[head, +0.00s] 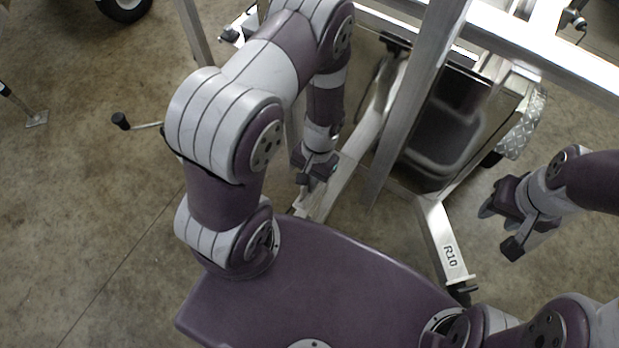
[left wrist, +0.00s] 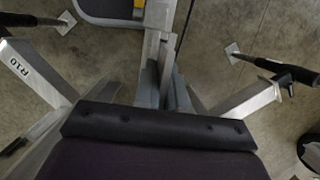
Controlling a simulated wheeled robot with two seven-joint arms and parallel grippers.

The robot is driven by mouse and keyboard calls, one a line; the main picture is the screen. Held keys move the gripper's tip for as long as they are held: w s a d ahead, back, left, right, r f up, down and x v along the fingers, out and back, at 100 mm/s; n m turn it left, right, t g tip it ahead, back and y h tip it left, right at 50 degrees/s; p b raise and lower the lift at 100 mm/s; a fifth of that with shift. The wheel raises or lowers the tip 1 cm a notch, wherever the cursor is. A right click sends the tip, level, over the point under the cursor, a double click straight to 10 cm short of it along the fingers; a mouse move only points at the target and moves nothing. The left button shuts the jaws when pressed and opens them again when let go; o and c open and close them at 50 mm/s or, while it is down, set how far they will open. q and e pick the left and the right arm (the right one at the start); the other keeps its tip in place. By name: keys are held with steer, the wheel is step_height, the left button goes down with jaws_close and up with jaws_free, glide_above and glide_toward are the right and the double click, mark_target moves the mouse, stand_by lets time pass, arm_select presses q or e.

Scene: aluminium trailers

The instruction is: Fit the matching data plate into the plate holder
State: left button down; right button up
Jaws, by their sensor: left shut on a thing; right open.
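My left gripper (head: 316,178) is beside the aluminium trailer frame, near its left slanted leg. In the left wrist view its fingers (left wrist: 165,95) are shut on a thin grey plate (left wrist: 166,56), seen nearly edge-on. I cannot read any marking on the plate. In the head view the plate is too small or hidden to make out. I cannot make out the plate holder in either view. My right gripper (head: 500,228) is open and empty, to the right of the trailer leg marked R10 (head: 450,256).
The R10 leg also shows in the left wrist view (left wrist: 22,68). An upright aluminium post (head: 415,105) and a grey bin (head: 445,135) stand in the trailer frame. A black-knobbed crank handle (head: 122,121) is at the left. The concrete floor at the left is mostly clear.

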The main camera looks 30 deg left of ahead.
arm_select(q)
steer(key=shift+p, duration=0.35)
stand_by(0.7)
steer(key=shift+f+b, duration=0.6)
steer(key=shift+f, duration=0.2)
steer(key=c, duration=1.1)
jaws_free()
steer(key=v, duration=1.2)
steer(key=shift+r+p, duration=0.3)
steer(key=shift+r, duration=0.05)
